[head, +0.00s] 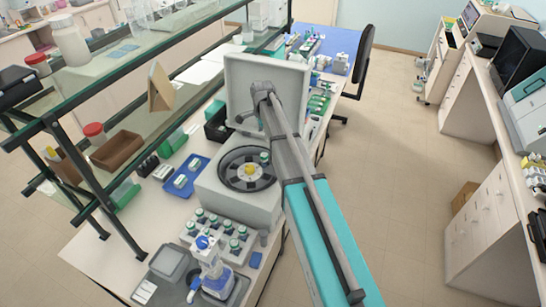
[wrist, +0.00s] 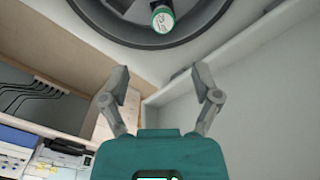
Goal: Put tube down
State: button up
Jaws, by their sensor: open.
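The white centrifuge (head: 232,203) stands on the bench with its lid (head: 243,88) raised. Its dark round rotor (head: 236,176) has a yellow hub. A tube with a green cap (head: 264,157) shows at the rotor's right back side. In the wrist view the tube's green and white end (wrist: 163,19) is inside the dark rotor ring (wrist: 105,18), near the top edge. My gripper (wrist: 161,82) is open and empty, its fingers spread apart and clear of the tube. In the head view I cannot make out the fingertips along my arm.
A rack (head: 217,246) of several capped tubes stands in front of the centrifuge. A blue tray (head: 185,180) lies to its left, below a glass shelf (head: 115,70).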

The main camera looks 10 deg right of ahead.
jog(key=s+n, duration=1.5)
jog(key=s, duration=1.3)
jog(key=shift+s+d+n, duration=0.15)
jog(key=shift+s+n, duration=0.15)
jog(key=shift+n, duration=0.1)
notch_tip(320, 180, down, 18)
jog(key=b, duration=1.8)
